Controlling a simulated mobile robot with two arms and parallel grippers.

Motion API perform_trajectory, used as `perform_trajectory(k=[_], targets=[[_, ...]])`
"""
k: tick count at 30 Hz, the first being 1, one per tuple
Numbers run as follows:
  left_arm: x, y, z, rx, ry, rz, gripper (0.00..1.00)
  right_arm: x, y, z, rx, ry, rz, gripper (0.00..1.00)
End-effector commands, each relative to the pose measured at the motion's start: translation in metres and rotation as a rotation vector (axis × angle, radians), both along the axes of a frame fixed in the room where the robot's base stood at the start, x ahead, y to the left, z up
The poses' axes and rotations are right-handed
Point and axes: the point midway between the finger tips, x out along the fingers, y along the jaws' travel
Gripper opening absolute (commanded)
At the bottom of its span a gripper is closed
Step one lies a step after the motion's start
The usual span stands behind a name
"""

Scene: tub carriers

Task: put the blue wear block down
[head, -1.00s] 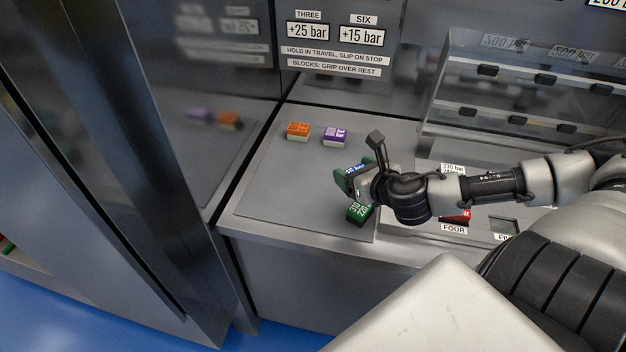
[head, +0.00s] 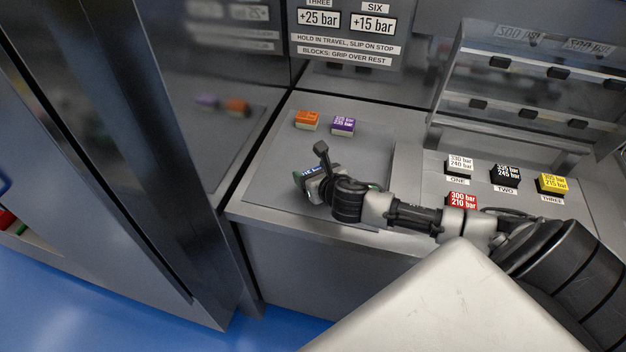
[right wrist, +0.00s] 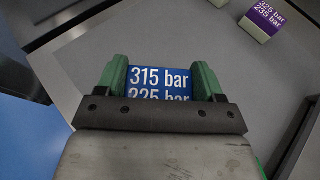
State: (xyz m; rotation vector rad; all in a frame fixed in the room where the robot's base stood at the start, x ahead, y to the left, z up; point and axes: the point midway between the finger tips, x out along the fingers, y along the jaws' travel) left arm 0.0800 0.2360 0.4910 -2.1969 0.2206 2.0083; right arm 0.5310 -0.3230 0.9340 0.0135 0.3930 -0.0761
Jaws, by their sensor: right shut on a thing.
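The blue wear block (right wrist: 158,82), marked 315 bar, sits between the green fingers of my right gripper (right wrist: 161,70) in the right wrist view. My right gripper (head: 309,173) is shut on it over the left part of the grey tray surface (head: 290,152). In the head view only a small part of the block (head: 313,169) shows. I cannot tell whether the block touches the surface below. My left gripper is not in view.
An orange block (head: 307,119) and a purple block (head: 342,125) stand behind my gripper. A green block is mostly hidden behind my right arm. White (head: 459,163), black (head: 506,175), yellow (head: 552,183) and red (head: 462,200) blocks sit at right. Bare surface lies around the gripper.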

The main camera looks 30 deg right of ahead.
Motion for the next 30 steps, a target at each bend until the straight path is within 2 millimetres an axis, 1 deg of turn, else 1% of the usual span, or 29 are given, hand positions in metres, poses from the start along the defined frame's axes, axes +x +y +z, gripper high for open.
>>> perform_trajectory(k=[1,3,6,14,17,18,22,30], targets=[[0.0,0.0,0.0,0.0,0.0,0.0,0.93,-0.001,0.001,-0.011,0.004,0.007,-0.002,0.42],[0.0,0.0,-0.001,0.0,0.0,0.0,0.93,-0.001,0.001,-0.02,0.005,0.005,-0.003,0.42],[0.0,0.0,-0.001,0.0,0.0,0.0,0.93,-0.001,0.0,-0.027,0.003,0.002,-0.001,0.42],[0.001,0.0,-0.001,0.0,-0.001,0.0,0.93,-0.001,0.0,-0.028,0.002,0.002,-0.001,0.42],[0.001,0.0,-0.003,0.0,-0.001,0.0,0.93,-0.001,0.0,-0.031,0.001,0.002,0.0,0.42],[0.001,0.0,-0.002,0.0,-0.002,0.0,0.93,-0.001,0.0,-0.03,0.001,0.002,0.0,0.74],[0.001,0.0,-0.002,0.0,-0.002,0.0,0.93,-0.001,0.0,-0.03,0.001,0.002,0.0,0.93],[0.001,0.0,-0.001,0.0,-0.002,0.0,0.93,-0.001,0.0,-0.029,0.001,0.002,0.0,0.93]])
